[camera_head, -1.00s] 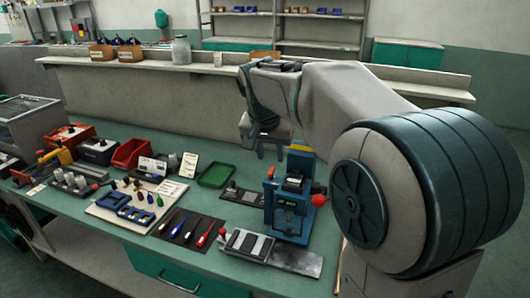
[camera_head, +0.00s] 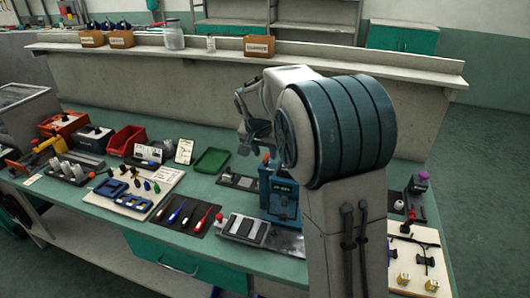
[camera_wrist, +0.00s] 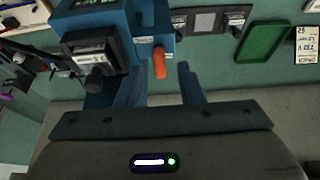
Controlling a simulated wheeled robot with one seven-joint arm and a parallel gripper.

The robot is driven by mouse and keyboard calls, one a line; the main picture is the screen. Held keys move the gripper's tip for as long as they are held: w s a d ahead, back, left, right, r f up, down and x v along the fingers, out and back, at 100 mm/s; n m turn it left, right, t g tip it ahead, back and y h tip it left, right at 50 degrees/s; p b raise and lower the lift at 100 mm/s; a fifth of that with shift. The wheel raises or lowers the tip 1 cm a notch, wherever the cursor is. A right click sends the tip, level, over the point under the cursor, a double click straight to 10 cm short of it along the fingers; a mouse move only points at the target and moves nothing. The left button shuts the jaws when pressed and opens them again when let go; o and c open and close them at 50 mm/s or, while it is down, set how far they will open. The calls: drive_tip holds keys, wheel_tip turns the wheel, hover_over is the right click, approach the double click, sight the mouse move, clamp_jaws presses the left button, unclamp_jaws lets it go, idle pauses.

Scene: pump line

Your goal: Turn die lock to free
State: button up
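The blue press (camera_head: 280,195) stands on the green bench, partly hidden behind my arm. In the wrist view, the press (camera_wrist: 140,20) fills the upper left, with a dark die block (camera_wrist: 92,48) and a black knob (camera_wrist: 94,78) on it. An orange-red lever (camera_wrist: 159,62) sticks out by a small white label too small to read. I cannot tell for sure which part is the die lock. My gripper (camera_wrist: 161,75) is open and empty, its fingers on either side of the lever's line. In the head view, my gripper (camera_head: 246,128) is above and behind the press.
A green tray (camera_head: 212,161) and a red bin (camera_head: 127,140) lie left of the press. Screwdrivers on a dark mat (camera_head: 163,222) and a grey slotted fixture (camera_head: 241,231) are near the front edge. A board with small parts (camera_head: 415,250) stands right of my arm.

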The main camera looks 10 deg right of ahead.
drive_tip(key=shift+w+d+f, duration=0.15)
drive_tip(key=shift+w+f, duration=0.05)
drive_tip(key=shift+f, duration=0.4)
clamp_jaws()
